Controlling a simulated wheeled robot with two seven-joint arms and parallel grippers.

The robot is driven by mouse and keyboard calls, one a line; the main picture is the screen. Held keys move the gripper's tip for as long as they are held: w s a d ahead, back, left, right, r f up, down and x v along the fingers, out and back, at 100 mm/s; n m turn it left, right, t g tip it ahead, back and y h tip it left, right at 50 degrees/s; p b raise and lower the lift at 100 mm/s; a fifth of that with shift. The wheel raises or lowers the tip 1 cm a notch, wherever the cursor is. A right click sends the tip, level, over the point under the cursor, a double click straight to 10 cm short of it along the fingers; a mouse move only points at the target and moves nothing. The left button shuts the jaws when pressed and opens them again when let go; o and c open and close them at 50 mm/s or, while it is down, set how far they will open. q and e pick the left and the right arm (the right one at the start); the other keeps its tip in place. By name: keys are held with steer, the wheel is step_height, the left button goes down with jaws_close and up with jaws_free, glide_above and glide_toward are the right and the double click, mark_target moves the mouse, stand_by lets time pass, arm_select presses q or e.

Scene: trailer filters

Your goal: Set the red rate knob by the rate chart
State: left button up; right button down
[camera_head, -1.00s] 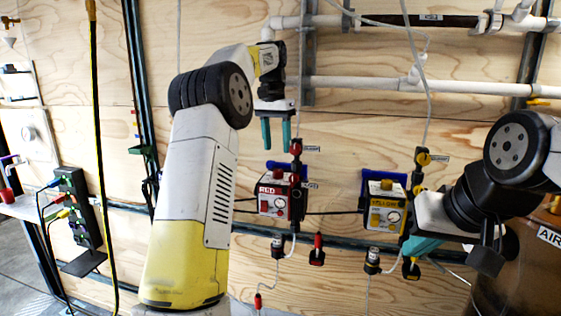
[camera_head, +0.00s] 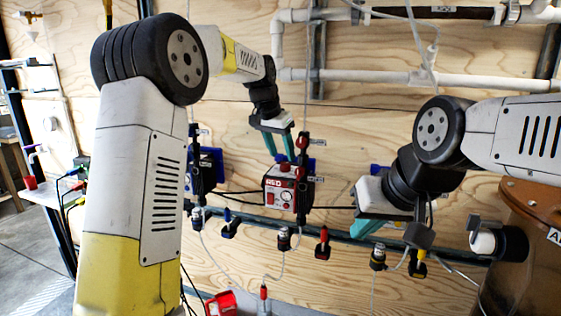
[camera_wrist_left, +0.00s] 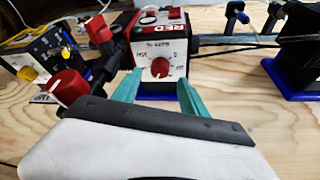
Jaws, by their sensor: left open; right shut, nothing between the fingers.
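The red-labelled box (camera_head: 277,190) is on the plywood wall, with a red knob (camera_wrist_left: 160,67) on its dial face in the left wrist view. Markings surround the knob, but they are too small to read surely. My left gripper (camera_head: 281,146) is open and empty, above the box in the head view. In the wrist view its teal fingers (camera_wrist_left: 160,80) lie either side of the knob in the picture; I see no contact. My right gripper (camera_head: 366,228) is shut and empty, to the right of the box. I cannot make out a rate chart.
A black valve post with red handles (camera_head: 302,165) stands close beside the box. A yellow-labelled box (camera_wrist_left: 45,55) shows in the wrist view. A blue-backed unit (camera_head: 207,170) is to the left in the head view. Tubes and a dark rail (camera_head: 262,222) run below.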

mark_target(285, 163)
arm_select(q)
steer(key=shift+x, duration=2)
jaws_close()
